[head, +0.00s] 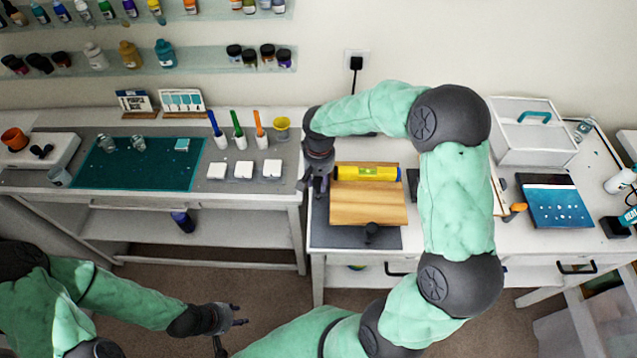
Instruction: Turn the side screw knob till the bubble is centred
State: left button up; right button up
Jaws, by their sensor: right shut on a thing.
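A wooden board (368,208) lies on a dark mat on the right-hand table. A yellow spirit level (385,173) lies along its far edge. Its vial is too small here to tell where the bubble sits. A black screw knob (372,230) stands at the board's front edge. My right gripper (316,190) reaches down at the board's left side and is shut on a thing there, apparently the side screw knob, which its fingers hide. My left gripper (235,328) is low over the floor in front of the tables, away from the board, empty, its fingers apparently apart.
My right arm arches over the table right of the board. A white lidded box (532,135) and a blue panel (557,202) stand further right. The left table holds a teal mat (140,165), cups and several coloured tools. Shelves of bottles hang behind.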

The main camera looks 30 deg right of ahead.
aim_at(318, 182)
jog(key=shift+s+a+f+m+b, duration=0.15)
jog(key=shift+m+b, duration=0.25)
jog(key=shift+m, duration=0.45)
jog(key=shift+f+m+b, duration=0.1)
jog(key=shift+m+b, duration=0.25)
jog(key=shift+m, duration=0.8)
jog(key=o, duration=1.1)
jog(key=shift+o, duration=0.2)
jog(key=shift+r, duration=0.1)
jog(key=shift+r, duration=0.1)
jog(key=shift+r, duration=0.25)
notch_tip(318, 182, up, 11)
jog(key=shift+r, duration=0.15)
